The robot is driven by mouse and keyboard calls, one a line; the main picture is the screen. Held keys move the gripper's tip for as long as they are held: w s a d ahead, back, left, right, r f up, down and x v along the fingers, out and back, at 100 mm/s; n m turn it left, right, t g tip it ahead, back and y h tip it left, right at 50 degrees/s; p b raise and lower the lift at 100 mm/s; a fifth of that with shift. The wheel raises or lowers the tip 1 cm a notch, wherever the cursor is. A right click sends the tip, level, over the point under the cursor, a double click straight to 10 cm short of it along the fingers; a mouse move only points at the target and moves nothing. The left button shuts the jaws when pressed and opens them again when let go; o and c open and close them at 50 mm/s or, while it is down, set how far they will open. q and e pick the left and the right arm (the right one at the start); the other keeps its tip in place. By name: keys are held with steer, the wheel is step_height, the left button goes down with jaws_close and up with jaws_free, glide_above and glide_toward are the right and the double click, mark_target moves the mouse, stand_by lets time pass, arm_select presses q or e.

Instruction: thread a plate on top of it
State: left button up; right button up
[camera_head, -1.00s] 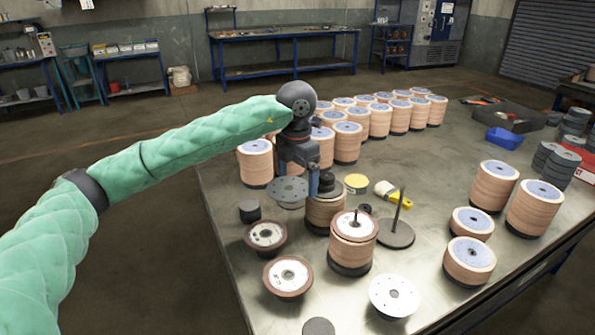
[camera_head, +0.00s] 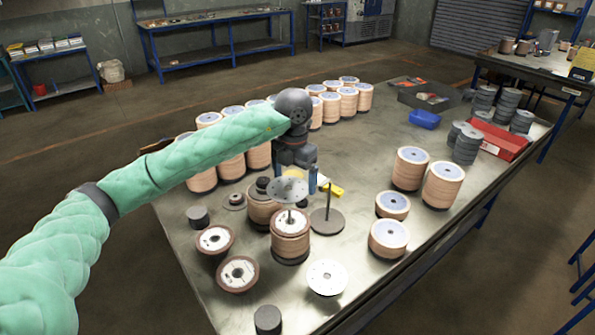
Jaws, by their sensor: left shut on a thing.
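My left gripper (camera_head: 299,176) is shut on a grey round plate with small holes (camera_head: 283,191), seen in the head view. The plate is held roughly level above a stack of brown flap discs (camera_head: 290,243) with a white-labelled disc on top. A thin spindle (camera_head: 289,216) stands up from the middle of that stack, and the plate is just above its tip or meeting it; I cannot tell which. The gripper hides part of the plate's far side. A second spindle on a dark round base (camera_head: 326,221) stands bare to the right. My right gripper is not in view.
Another disc stack (camera_head: 262,212) stands close behind. Loose discs (camera_head: 215,239) (camera_head: 238,273) lie at left, and a white plate (camera_head: 327,277) in front. Taller stacks (camera_head: 443,186) stand at right. A blue bin (camera_head: 424,119) and red tray (camera_head: 497,141) are farther back.

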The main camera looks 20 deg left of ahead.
mark_target(296, 183)
arm_select(q)
steer(key=shift+d+f, duration=0.1)
steer(key=shift+d, duration=0.15)
steer(key=shift+f+b, duration=0.5)
steer(key=shift+f, duration=2.15)
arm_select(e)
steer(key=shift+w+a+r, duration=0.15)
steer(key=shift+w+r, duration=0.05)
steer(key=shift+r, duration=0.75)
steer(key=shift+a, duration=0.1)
arm_select(q)
steer(key=shift+f+b, duration=1.7)
steer(key=shift+b, duration=0.2)
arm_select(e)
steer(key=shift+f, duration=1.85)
arm_select(q)
steer(key=shift+f+b, duration=1.35)
steer(key=shift+f, duration=0.05)
steer(key=o, duration=0.7)
steer(key=shift+c, duration=0.2)
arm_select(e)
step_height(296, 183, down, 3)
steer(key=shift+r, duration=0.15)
